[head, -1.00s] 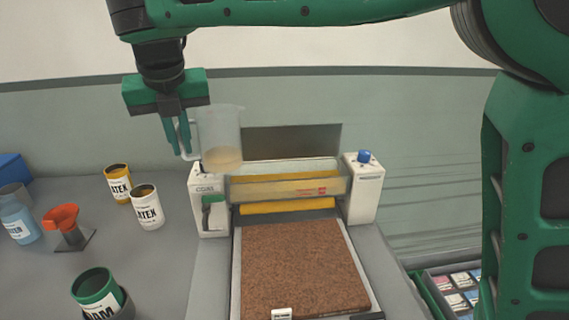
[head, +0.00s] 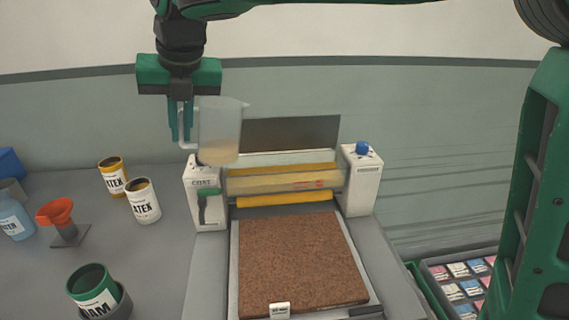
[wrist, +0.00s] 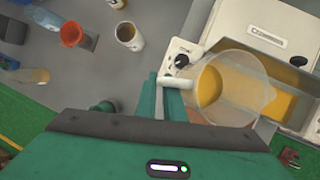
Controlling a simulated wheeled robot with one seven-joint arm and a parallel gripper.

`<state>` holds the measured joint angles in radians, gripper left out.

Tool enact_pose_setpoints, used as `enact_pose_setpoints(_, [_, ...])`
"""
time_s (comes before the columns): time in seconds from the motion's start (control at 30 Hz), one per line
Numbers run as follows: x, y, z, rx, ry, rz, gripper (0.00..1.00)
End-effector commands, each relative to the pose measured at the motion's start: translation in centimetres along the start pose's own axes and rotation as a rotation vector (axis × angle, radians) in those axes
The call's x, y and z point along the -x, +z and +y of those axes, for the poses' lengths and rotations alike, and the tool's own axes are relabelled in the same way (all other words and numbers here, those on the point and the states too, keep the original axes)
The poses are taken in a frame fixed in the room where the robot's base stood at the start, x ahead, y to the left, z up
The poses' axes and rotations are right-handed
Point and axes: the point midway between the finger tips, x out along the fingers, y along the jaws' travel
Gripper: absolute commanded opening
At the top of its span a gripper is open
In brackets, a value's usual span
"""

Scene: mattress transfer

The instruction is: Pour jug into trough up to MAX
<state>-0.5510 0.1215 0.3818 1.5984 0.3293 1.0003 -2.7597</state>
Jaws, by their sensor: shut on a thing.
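The translucent jug (head: 220,128) is upright in the head view, with a shallow layer of tan liquid at its bottom. My gripper (head: 181,138) is shut on the jug's handle at its left side. The jug is held above the left end of the coating machine, its spout toward the right. In the wrist view the jug (wrist: 232,88) is seen from above, with yellowish liquid inside. The trough (head: 285,180) lies between the machine's white end housings, with a yellow roller. Part of the trough (wrist: 288,103) shows beside the jug in the wrist view. Its MAX mark cannot be made out.
A brown mattress slab (head: 300,262) lies on the bed before the machine. A yellow can (head: 112,178), a white can (head: 143,203), an orange funnel (head: 57,212), a blue bottle (head: 14,218) and a green can (head: 94,287) stand at left. A blue knob (head: 361,148) tops the right housing.

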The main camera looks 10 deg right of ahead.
Motion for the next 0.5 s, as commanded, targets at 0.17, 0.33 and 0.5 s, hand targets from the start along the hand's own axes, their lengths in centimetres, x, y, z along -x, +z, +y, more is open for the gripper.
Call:
enact_pose_setpoints(0.17, [1.0,0.5,-0.9,-0.038,0.08,-0.002,0.0])
enact_pose_setpoints(0.33, [1.8,0.8,-1.5,-0.069,0.159,0.0,0.0])
enact_pose_setpoints(0.5, [1.8,0.8,-2.4,-0.101,0.238,0.004,0.0])
